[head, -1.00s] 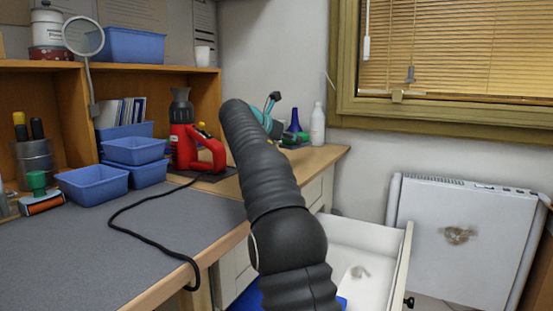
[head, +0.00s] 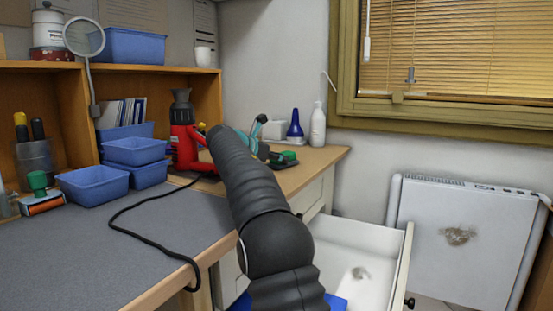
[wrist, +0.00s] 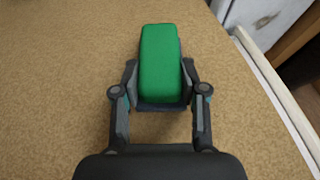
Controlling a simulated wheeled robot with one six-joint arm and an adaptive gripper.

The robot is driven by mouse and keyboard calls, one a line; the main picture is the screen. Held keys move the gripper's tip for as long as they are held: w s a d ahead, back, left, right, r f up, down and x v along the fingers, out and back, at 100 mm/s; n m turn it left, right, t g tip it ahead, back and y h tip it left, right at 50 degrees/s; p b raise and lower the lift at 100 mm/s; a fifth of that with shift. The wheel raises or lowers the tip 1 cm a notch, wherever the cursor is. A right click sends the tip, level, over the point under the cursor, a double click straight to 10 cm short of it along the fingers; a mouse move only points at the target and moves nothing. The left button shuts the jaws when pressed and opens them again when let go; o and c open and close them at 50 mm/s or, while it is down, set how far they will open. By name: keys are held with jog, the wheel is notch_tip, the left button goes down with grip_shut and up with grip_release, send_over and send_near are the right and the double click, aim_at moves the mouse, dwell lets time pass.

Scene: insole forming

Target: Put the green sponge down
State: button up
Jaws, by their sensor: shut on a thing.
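The green sponge (wrist: 160,58) is between the two fingers of my gripper (wrist: 160,78) in the wrist view, with a finger on each side. The gripper is shut on it. A darker layer shows at the sponge's near end. In the head view the sponge (head: 288,155) is low over the far end of the wooden worktop (head: 312,160), beside my teal gripper (head: 262,146), partly hidden by my arm. I cannot tell whether it touches the worktop.
A white bottle (head: 318,125), a blue bottle (head: 295,124) and a white box (head: 274,130) stand behind the sponge by the wall. A red tool (head: 183,140) stands to the left. The worktop's edge and an open drawer (head: 350,262) lie to the right and below.

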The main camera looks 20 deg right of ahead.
jog(key=shift+f, duration=0.1)
jog(key=o, duration=1.1)
jog(key=shift+f, duration=0.1)
jog(key=shift+o, duration=0.2)
jog(key=v, duration=1.4)
jog(key=shift+f, duration=0.2)
